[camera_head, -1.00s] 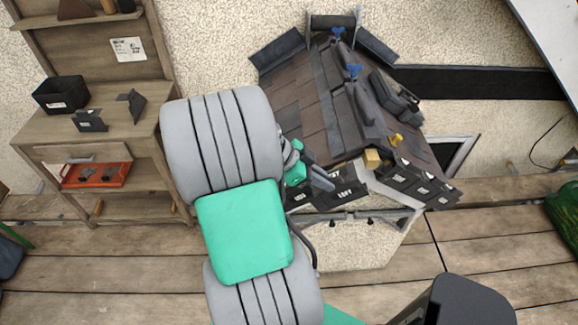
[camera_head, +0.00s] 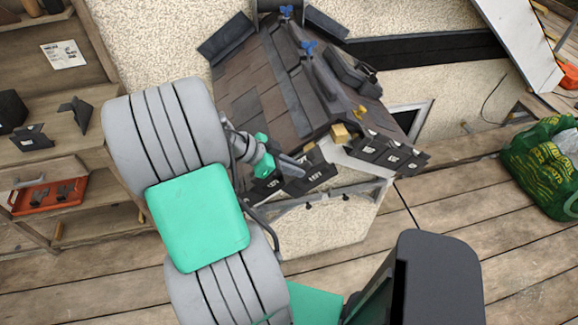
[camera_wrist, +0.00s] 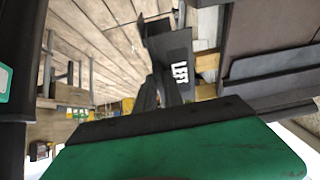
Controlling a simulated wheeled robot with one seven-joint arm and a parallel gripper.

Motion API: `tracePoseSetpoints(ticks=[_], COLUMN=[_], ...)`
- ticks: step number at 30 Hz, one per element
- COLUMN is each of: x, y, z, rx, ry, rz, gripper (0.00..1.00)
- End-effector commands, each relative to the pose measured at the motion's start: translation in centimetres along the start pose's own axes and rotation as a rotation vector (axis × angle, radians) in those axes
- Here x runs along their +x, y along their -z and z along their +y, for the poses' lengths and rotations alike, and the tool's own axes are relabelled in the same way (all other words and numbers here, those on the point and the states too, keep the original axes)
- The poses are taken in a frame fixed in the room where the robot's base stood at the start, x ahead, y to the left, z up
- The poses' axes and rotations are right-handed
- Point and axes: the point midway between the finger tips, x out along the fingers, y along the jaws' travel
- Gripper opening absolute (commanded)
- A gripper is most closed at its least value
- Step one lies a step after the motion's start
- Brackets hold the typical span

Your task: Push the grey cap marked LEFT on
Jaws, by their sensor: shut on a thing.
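The grey cap marked LEFT (camera_wrist: 178,68) shows in the wrist view, dark with white letters facing my camera. My gripper (camera_head: 296,166) is shut on this cap at the lower left edge of the small tiled roof (camera_head: 262,92). Dark labelled caps (camera_head: 316,179) show around and below the fingers in the head view; their lettering is too small to read surely. A yellow-tan block (camera_head: 341,132) sits at the roof's front peak, just right of my gripper. My fingers and arm partly hide the left edge, and I cannot tell whether the held cap touches it.
More labelled dark caps (camera_head: 372,149) line the right sloping edge. A wooden shelf (camera_head: 85,145) with an orange tray (camera_head: 45,196) is at left. A green bag (camera_head: 540,165) lies at right. The plank deck is clear in front.

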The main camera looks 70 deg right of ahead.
Motion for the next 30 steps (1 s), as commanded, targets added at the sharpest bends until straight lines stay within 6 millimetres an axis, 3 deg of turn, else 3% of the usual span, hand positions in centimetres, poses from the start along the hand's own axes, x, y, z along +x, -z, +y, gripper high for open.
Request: tracePoseSetpoints(ticks=[6, 16, 30], x=[1.9, 1.7, 1.4], y=[-0.6, -0.4, -1.1], z=[0.1, -2.7, -3.4], rx=[0.0, 0.0, 0.001], ry=[-0.002, 0.0, 0.001], rz=[0.0, 0.0, 0.0], gripper=[0.0, 0.0, 0.0])
